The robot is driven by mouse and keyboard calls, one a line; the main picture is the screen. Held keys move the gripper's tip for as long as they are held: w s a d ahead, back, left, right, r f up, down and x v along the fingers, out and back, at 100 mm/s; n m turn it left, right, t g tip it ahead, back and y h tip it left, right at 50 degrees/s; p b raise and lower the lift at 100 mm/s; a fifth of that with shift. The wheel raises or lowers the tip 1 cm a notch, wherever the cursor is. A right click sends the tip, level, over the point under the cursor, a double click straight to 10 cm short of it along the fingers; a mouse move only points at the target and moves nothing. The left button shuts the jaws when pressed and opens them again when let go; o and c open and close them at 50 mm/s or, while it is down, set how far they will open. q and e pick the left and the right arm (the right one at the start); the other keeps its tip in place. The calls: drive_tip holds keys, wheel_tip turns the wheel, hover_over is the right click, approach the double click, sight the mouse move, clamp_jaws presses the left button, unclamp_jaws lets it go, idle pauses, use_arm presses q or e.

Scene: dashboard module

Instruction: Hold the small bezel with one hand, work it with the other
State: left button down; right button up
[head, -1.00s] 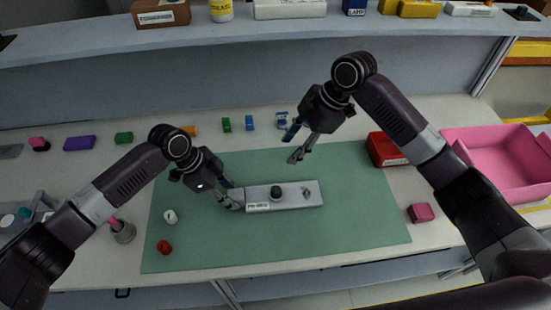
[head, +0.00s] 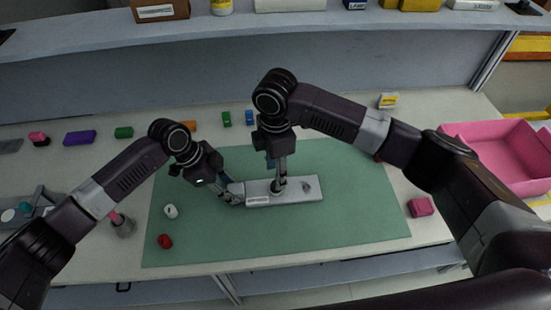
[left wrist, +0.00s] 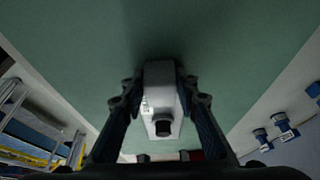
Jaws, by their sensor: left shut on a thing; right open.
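The small bezel (head: 316,191) is a long light-grey plate lying on the green mat, with a label on its front and a small switch (head: 306,187) towards its right end. My left gripper (head: 237,196) is shut on the bezel's left end; the left wrist view shows both fingers on either side of the bezel (left wrist: 158,88). My right gripper (head: 279,187) is open and points down at the bezel's middle, over the black knob. Its fingers hide most of the knob in the head view, and I cannot tell whether they touch it. The knob (left wrist: 163,128) shows in the left wrist view.
The green mat (head: 330,235) is mostly clear. A white piece (head: 171,211) and a red piece (head: 165,241) lie on its left side. A pink block (head: 421,207) and a pink bin (head: 495,150) are at the right. A shelf (head: 300,30) spans the back.

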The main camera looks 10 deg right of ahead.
drive_tip(key=shift+f, duration=2.5)
clamp_jaws()
use_arm(q)
drive_tip(key=shift+f, duration=0.1)
use_arm(e)
drive_tip(key=shift+r, duration=0.15)
drive_tip(key=shift+r, duration=3)
use_arm(q)
drive_tip(key=c, duration=1.4)
unclamp_jaws()
